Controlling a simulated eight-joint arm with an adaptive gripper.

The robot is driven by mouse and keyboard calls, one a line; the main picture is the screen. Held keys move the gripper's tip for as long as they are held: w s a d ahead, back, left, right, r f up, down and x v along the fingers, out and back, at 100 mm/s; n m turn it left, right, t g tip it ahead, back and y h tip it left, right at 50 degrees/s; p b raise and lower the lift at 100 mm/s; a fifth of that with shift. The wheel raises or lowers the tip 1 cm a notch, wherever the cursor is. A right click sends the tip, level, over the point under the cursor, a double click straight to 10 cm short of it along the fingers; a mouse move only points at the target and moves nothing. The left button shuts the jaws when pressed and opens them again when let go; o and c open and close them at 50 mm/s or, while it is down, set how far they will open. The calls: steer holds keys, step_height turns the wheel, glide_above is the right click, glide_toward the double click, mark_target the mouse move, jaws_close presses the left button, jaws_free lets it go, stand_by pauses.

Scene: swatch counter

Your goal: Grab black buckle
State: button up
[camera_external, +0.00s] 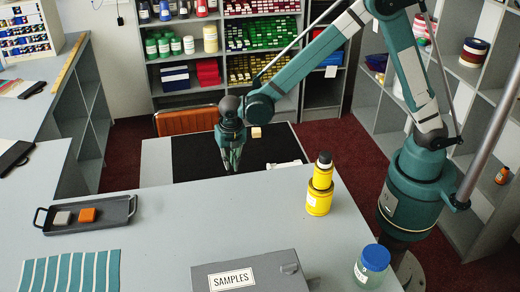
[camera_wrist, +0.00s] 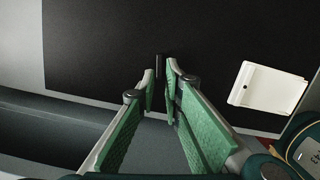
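My gripper (camera_wrist: 160,72) points down over a black mat (camera_wrist: 90,40); in the external view it hangs at the counter's far edge (camera_external: 229,172). A small narrow dark piece (camera_wrist: 160,64) shows between and just beyond its fingertips in the wrist view; it may be the black buckle, but black on black makes this unclear. A narrow gap shows between the fingertips, and I see no clear contact with the dark piece. In the external view no buckle can be made out.
A white flat item (camera_wrist: 267,88) lies to the right on the mat. On the near counter are a grey tray (camera_external: 118,213) with two small blocks, a stacked yellow container (camera_external: 320,195), a SAMPLES box (camera_external: 262,272) and a blue-lidded jar (camera_external: 371,266). An orange chair (camera_external: 188,120) stands behind.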

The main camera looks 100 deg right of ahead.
steer(key=shift+f, duration=0.1)
steer(key=shift+d+f, duration=0.15)
steer(key=shift+f, duration=1.05)
steer(key=shift+f, duration=0.1)
steer(key=shift+w+d+f+b, duration=0.15)
steer(key=shift+f+b, duration=0.25)
steer(key=shift+f, duration=0.85)
steer(key=shift+d+f+b, duration=0.15)
steer(key=shift+f+b, duration=0.25)
steer(key=shift+f, duration=0.85)
steer(key=shift+c, duration=1.4)
steer(key=shift+r, duration=0.2)
step_height(320, 180, up, 10)
steer(key=p, duration=0.1)
steer(key=shift+f+p, duration=0.15)
steer(key=shift+p, duration=0.2)
